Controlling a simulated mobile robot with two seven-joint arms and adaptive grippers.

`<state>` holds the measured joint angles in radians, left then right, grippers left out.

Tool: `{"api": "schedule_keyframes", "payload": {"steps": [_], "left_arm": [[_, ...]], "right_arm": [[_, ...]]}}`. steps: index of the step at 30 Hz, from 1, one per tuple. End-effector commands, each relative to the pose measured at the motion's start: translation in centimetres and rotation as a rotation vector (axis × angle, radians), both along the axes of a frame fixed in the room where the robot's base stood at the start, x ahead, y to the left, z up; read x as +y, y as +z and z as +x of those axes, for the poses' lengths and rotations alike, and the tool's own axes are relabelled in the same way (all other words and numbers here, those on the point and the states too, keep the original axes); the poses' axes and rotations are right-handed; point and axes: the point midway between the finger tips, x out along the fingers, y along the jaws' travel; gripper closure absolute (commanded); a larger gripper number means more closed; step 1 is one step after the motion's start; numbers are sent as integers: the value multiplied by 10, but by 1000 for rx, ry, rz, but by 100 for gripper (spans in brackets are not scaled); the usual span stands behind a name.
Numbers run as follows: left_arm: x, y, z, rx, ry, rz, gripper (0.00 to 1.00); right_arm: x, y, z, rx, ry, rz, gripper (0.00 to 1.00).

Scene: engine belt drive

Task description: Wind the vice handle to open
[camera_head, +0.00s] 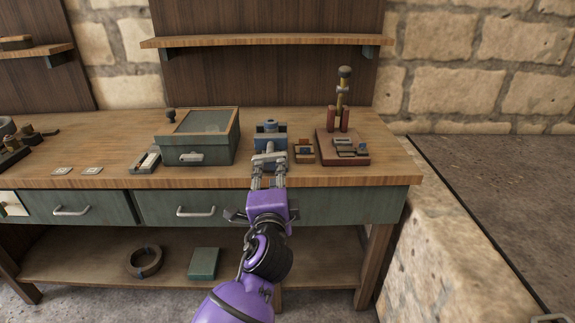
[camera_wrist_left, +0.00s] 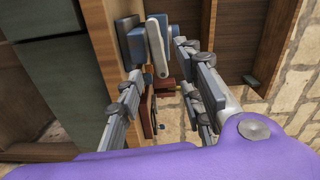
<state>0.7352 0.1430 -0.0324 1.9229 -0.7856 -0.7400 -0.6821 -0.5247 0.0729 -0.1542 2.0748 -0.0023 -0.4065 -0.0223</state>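The blue vice (camera_head: 270,132) stands at the front edge of the workbench in the head view. Its pale grey handle (camera_head: 268,158) lies across its front side, facing me. My left gripper (camera_head: 268,172) is just in front of the handle, pointing at the vice. In the left wrist view the gripper (camera_wrist_left: 158,62) has its fingers spread apart. The handle (camera_wrist_left: 157,46) shows in the gap between the fingertips, with the blue vice (camera_wrist_left: 135,45) behind it. I cannot tell whether a finger touches the handle. My right gripper is not in view.
A green box with a lid (camera_head: 197,155) stands left of the vice. A small wooden block piece (camera_head: 304,151) and a red stand with a brass-topped post (camera_head: 343,153) are to the right. Drawers with handles (camera_head: 196,211) lie below the bench edge (camera_head: 120,183).

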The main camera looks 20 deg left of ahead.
Motion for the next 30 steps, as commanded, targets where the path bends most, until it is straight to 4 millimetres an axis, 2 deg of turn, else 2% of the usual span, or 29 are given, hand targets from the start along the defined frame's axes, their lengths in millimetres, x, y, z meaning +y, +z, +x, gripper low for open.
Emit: {"api": "schedule_keyframes", "payload": {"steps": [15, 26, 30], "left_arm": [[19, 0, 67, 2, -2, 6, 66], [21, 0, 73, 3, -2, 3, 66], [21, 0, 73, 3, -2, 3, 83]], "right_arm": [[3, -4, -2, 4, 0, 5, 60], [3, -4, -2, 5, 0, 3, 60], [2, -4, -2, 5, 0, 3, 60]]}}
